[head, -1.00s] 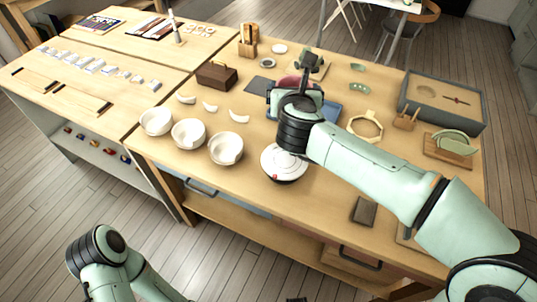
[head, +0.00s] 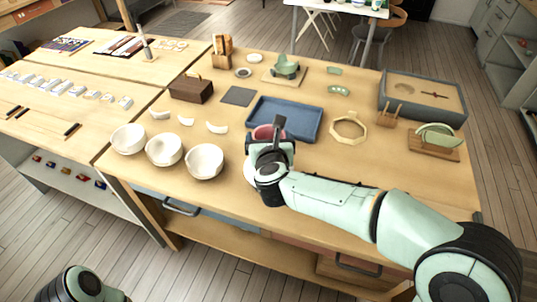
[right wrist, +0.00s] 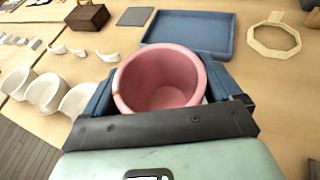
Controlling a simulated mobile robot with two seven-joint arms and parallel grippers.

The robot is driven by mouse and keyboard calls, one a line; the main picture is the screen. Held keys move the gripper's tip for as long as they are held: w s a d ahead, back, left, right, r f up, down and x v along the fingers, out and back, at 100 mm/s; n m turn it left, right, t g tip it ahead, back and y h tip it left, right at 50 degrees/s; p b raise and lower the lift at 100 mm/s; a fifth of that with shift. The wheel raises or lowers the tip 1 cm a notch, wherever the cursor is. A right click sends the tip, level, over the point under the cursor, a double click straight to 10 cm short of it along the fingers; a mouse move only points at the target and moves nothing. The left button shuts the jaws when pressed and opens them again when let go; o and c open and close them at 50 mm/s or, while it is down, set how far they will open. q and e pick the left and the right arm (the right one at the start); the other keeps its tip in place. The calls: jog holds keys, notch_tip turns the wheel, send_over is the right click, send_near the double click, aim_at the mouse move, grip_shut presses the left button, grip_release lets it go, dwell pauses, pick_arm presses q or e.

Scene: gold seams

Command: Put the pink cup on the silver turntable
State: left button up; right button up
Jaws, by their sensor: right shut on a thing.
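The pink cup (right wrist: 160,78) is upright between the fingers of my right gripper (head: 270,140), which is shut on it. In the head view only part of the pink cup (head: 263,132) shows past the gripper. A thin mark runs on its rim in the right wrist view. The silver turntable (head: 249,174) is mostly hidden behind my right gripper and wrist, with only its left edge showing. The cup is above or close to the turntable; I cannot tell whether they touch. My left arm shows at the bottom left, but its gripper is out of view.
A blue tray (head: 313,126) lies behind the cup. White bowls (head: 204,161) stand to the left, with curved white shards (head: 217,128) behind them. A wooden octagonal ring (head: 348,138) lies to the right. The table's front right is mostly under my arm.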

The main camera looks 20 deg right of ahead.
notch_tip(320, 180, down, 5)
jog(key=shift+r+b, duration=0.15)
jog(key=shift+b, duration=0.65)
pick_arm(q)
jog(key=shift+w+a+f+t, duration=0.2)
jog(key=shift+w+f, duration=0.3)
jog(key=shift+f, duration=0.05)
jog(key=shift+w+a+f+t, duration=0.15)
jog(key=shift+w+f+t, duration=0.05)
jog(key=shift+w+f, duration=0.3)
jog(key=shift+f, duration=0.1)
pick_arm(e)
jog(key=shift+f, duration=0.2)
jog(key=shift+f, duration=0.1)
jog(key=o, duration=0.7)
jog(key=shift+c, duration=0.2)
jog(key=shift+s+r, duration=0.2)
jog(key=shift+r, duration=0.1)
pick_arm(q)
jog(key=shift+s+d+r+g+p, duration=0.2)
jog(key=shift+s+r+p, duration=0.15)
jog(key=shift+s+r, duration=0.15)
jog(key=shift+s+d+r+g+p, duration=0.15)
jog(key=shift+s+r+g+p, duration=0.05)
jog(key=shift+s+r+p, duration=0.2)
pick_arm(e)
jog(key=v, duration=1.1)
jog(key=shift+s, duration=0.25)
